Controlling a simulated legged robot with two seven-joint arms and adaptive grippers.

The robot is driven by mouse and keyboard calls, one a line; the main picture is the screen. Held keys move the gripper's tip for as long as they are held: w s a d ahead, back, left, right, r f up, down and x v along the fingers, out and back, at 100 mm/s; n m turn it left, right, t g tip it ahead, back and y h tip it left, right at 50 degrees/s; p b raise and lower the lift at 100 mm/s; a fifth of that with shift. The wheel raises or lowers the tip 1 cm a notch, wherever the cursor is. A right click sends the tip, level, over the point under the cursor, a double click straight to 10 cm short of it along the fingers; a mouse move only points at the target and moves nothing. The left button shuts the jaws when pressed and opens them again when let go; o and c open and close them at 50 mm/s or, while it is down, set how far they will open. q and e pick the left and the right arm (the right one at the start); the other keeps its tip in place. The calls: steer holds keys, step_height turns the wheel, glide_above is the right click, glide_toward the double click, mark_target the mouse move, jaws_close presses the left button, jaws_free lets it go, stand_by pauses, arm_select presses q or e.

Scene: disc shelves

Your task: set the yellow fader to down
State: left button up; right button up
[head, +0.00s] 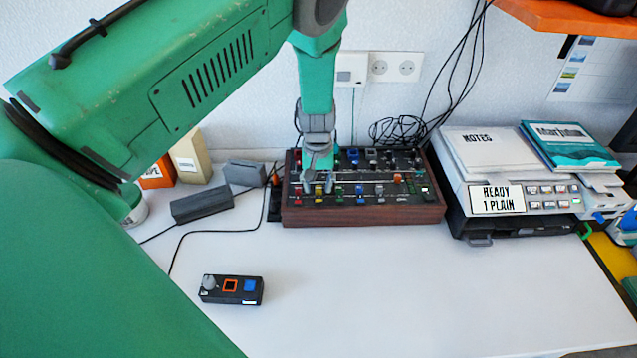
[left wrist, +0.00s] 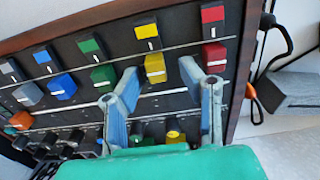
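The yellow fader is a small yellow cap (left wrist: 155,68) on a dark mixing console (head: 410,214). In the left wrist view a yellow label (left wrist: 147,30) lies beyond the cap, towards the console's wooden front edge. My left gripper (head: 318,184) comes down over the left part of the console. In the left wrist view its two fingers (left wrist: 159,74) are open, one on each side of the yellow cap, with gaps visible. I cannot tell how deep the fingertips reach. In the head view the gripper partly hides the yellow fader. My right gripper is not in view.
The red fader (left wrist: 214,58) and green fader (left wrist: 103,77) flank the yellow one closely. Knobs line the console's back. A small control box (head: 232,289) lies on the table in front. A printer (head: 520,205) stands right. The table's front middle is clear.

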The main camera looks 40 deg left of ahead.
mark_target(315, 189)
arm_select(q)
steer(key=shift+w+a+f, duration=0.1)
steer(key=shift+a+f, duration=0.05)
steer(key=shift+a, duration=0.05)
steer(key=shift+d+r, duration=0.1)
steer(key=shift+r, duration=0.2)
steer(key=r, duration=0.6)
steer(key=shift+d+r, duration=0.25)
steer(key=shift+r, duration=0.15)
steer(key=shift+a+r, duration=0.15)
steer(key=shift+r, duration=1)
steer(key=shift+a+r, duration=0.15)
steer(key=shift+r, duration=1)
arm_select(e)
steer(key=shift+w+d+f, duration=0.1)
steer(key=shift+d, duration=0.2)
arm_select(q)
steer(key=shift+a+f, duration=0.1)
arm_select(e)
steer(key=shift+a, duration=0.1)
